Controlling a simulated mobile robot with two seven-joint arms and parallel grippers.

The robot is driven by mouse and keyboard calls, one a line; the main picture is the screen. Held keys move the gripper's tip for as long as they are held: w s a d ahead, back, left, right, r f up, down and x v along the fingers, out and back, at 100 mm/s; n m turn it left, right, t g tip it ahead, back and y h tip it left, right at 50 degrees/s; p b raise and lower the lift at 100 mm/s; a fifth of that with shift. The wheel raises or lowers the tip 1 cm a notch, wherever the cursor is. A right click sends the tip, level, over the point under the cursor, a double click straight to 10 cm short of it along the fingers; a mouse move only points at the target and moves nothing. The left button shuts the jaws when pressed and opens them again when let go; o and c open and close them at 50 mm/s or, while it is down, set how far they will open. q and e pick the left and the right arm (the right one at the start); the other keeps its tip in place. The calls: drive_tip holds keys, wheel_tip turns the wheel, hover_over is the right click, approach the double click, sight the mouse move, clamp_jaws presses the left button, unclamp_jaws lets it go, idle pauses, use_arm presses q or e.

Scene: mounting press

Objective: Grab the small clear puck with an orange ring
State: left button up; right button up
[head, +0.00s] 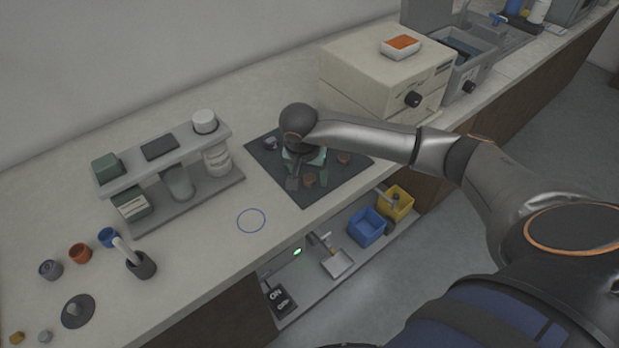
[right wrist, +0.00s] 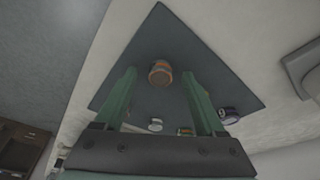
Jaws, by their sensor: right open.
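My right gripper (head: 308,172) is over the dark mat on the counter, pointing down. In the right wrist view its two green fingers (right wrist: 159,82) are spread apart with nothing gripped. A small round puck with an orange band (right wrist: 160,73) lies on the mat, seen between the fingertips and apart from both. In the head view a reddish puck (head: 309,180) shows beside the fingers. Another reddish puck (head: 343,158) lies to its right. Whether either is clear is too small to tell. My left gripper is not in view.
The dark mat (head: 266,160) also holds a grey-purple puck (head: 270,143); in the right wrist view a pale piece (right wrist: 155,125) and a dark puck (right wrist: 229,115) lie near the palm. A beige press box (head: 365,75) stands behind right, a rack (head: 185,200) left.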

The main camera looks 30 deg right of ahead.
clamp_jaws()
idle(0.6)
